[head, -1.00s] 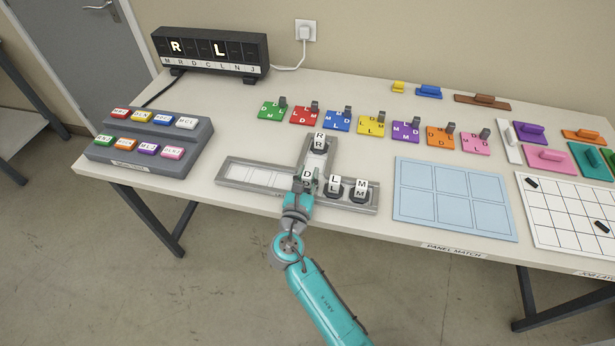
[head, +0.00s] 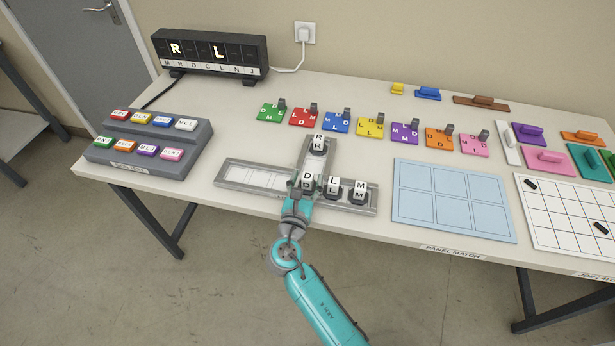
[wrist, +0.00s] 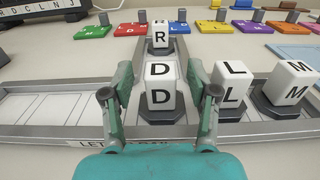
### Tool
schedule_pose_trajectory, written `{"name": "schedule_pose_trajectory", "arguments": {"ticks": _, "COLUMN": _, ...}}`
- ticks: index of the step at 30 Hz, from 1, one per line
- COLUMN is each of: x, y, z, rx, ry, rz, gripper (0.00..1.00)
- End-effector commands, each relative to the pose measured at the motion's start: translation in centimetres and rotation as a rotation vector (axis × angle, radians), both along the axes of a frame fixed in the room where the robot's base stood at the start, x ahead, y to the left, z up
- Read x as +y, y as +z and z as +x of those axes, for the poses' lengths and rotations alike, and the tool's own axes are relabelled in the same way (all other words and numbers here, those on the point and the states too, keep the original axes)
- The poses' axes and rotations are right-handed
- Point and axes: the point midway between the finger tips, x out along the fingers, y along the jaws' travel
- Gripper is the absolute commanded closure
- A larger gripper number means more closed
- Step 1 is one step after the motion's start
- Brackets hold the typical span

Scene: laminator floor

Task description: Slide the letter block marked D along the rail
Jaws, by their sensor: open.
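The D block (head: 308,182) is a white cube on a dark base, upright in the grey rail (head: 235,186). It stands at the junction below the short upper branch. In the wrist view the D block (wrist: 160,88) is between the two fingers of my gripper (wrist: 160,98). In the head view my gripper (head: 300,188) partly covers the block's left side. The L block (head: 333,187) is close on its right, then the M block (head: 360,189). The R block (head: 318,144) is in the upper branch.
The left part of the rail has empty pale slots (wrist: 45,103). A light-blue panel board (head: 427,193) lies to the right, a grey button box (head: 160,143) to the left. Colored letter plates (head: 337,122) line up behind. The black display (head: 210,50) shows R and L.

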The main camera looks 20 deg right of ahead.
Motion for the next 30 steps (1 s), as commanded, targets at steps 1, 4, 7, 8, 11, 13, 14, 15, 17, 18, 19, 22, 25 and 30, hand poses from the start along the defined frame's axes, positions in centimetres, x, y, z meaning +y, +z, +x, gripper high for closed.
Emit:
{"name": "schedule_pose_trajectory", "arguments": {"ticks": 1, "x": 0.5, "y": 0.0, "z": -0.6, "rx": 0.001, "ry": 0.003, "rz": -0.001, "gripper": 0.41}}
{"name": "schedule_pose_trajectory", "arguments": {"ticks": 4, "x": 1.6, "y": 0.0, "z": -2.2, "rx": 0.001, "ry": 0.005, "rz": -0.002, "gripper": 0.41}}
{"name": "schedule_pose_trajectory", "arguments": {"ticks": 7, "x": 2.8, "y": 0.0, "z": -3.9, "rx": 0.001, "ry": 0.005, "rz": -0.001, "gripper": 0.41}}
{"name": "schedule_pose_trajectory", "arguments": {"ticks": 8, "x": 3.1, "y": 0.0, "z": -4.4, "rx": 0.000, "ry": 0.005, "rz": 0.000, "gripper": 0.41}}
{"name": "schedule_pose_trajectory", "arguments": {"ticks": 11, "x": 4.2, "y": 0.0, "z": -6.0, "rx": -0.001, "ry": 0.005, "rz": -0.001, "gripper": 0.41}}
{"name": "schedule_pose_trajectory", "arguments": {"ticks": 13, "x": 4.8, "y": 0.1, "z": -6.9, "rx": -0.001, "ry": 0.004, "rz": 0.000, "gripper": 0.41}}
{"name": "schedule_pose_trajectory", "arguments": {"ticks": 14, "x": 5.1, "y": 0.1, "z": -7.2, "rx": -0.001, "ry": 0.005, "rz": 0.000, "gripper": 0.41}}
{"name": "schedule_pose_trajectory", "arguments": {"ticks": 15, "x": 5.3, "y": 0.0, "z": -7.6, "rx": 0.000, "ry": 0.003, "rz": 0.000, "gripper": 0.41}}
{"name": "schedule_pose_trajectory", "arguments": {"ticks": 17, "x": 5.7, "y": 0.0, "z": -8.1, "rx": 0.000, "ry": 0.003, "rz": 0.000, "gripper": 0.41}}
{"name": "schedule_pose_trajectory", "arguments": {"ticks": 18, "x": 5.8, "y": 0.0, "z": -8.4, "rx": 0.000, "ry": 0.003, "rz": 0.000, "gripper": 0.41}}
{"name": "schedule_pose_trajectory", "arguments": {"ticks": 19, "x": 5.9, "y": 0.0, "z": -8.6, "rx": -0.001, "ry": 0.002, "rz": -0.001, "gripper": 0.41}}
{"name": "schedule_pose_trajectory", "arguments": {"ticks": 22, "x": 6.1, "y": 0.1, "z": -8.9, "rx": -0.001, "ry": 0.001, "rz": 0.000, "gripper": 0.41}}
{"name": "schedule_pose_trajectory", "arguments": {"ticks": 25, "x": 6.1, "y": 0.1, "z": -9.0, "rx": -0.002, "ry": 0.000, "rz": 0.000, "gripper": 0.41}}
{"name": "schedule_pose_trajectory", "arguments": {"ticks": 30, "x": 6.1, "y": 0.1, "z": -9.0, "rx": -0.001, "ry": 0.000, "rz": 0.000, "gripper": 0.41}}
